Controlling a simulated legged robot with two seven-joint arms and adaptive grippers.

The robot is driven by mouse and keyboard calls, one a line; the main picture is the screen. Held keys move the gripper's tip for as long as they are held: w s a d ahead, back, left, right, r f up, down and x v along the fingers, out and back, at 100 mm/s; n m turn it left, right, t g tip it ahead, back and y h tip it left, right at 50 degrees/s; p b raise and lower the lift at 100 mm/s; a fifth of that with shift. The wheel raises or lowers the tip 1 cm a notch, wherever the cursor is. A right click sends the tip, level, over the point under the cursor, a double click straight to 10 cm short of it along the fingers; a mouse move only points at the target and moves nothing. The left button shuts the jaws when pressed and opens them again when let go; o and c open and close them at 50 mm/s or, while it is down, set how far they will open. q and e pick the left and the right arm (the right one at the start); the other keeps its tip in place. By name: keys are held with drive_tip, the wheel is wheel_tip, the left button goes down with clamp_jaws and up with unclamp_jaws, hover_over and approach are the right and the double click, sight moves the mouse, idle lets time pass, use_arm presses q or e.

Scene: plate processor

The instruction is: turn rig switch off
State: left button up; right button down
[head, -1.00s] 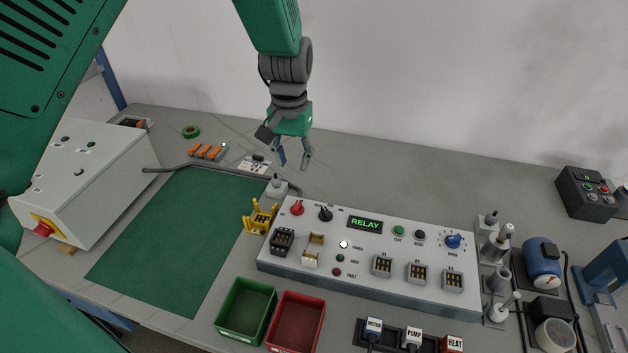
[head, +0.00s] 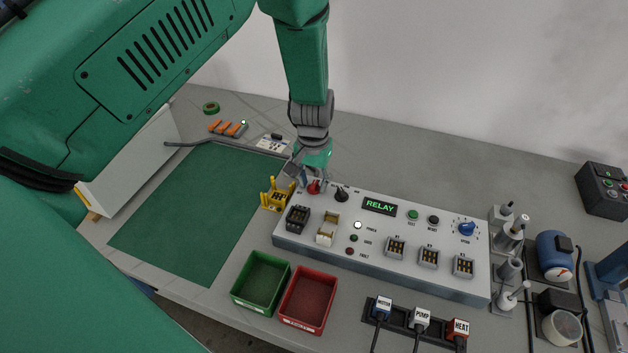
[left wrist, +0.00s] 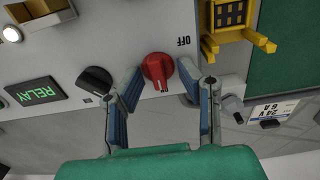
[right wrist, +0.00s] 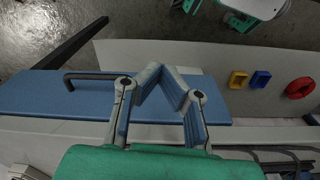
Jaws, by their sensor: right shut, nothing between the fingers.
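The rig switch is a red rotary knob (head: 313,187) at the left end of the grey control panel (head: 400,270). In the left wrist view the red knob (left wrist: 158,70) sits between the two fingertips of my left gripper (left wrist: 160,73), which are apart on either side of it. I cannot tell whether they touch it. An OFF label (left wrist: 183,41) is beside the knob; the knob's white mark points away from that label. In the head view my left gripper (head: 303,175) is over the knob and partly hides it. My right gripper (right wrist: 166,85) is shut and empty, away from the panel.
A black knob (head: 341,195) is close beside the red one. A yellow holder (head: 277,194) stands at the panel's left end. Green (head: 262,281) and red (head: 309,299) bins are in front. The green mat (head: 190,215) is clear.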

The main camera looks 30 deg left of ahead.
use_arm(q)
drive_tip(key=shift+d, duration=0.15)
clamp_jaws()
drive_tip(key=shift+n, duration=0.3)
drive_tip(key=shift+n+p, duration=0.5)
drive_tip(key=shift+n, duration=0.4)
drive_tip(key=n+p, duration=0.1)
drive_tip(key=n, duration=0.2)
drive_tip(key=shift+n, duration=0.3)
drive_tip(key=n+p, duration=0.1)
drive_tip(key=n, duration=0.5)
drive_tip(key=n+p, duration=0.1)
drive_tip(key=n, duration=0.4)
drive_tip(key=shift+w+n, duration=0.1)
drive_tip(key=shift+n, duration=0.5)
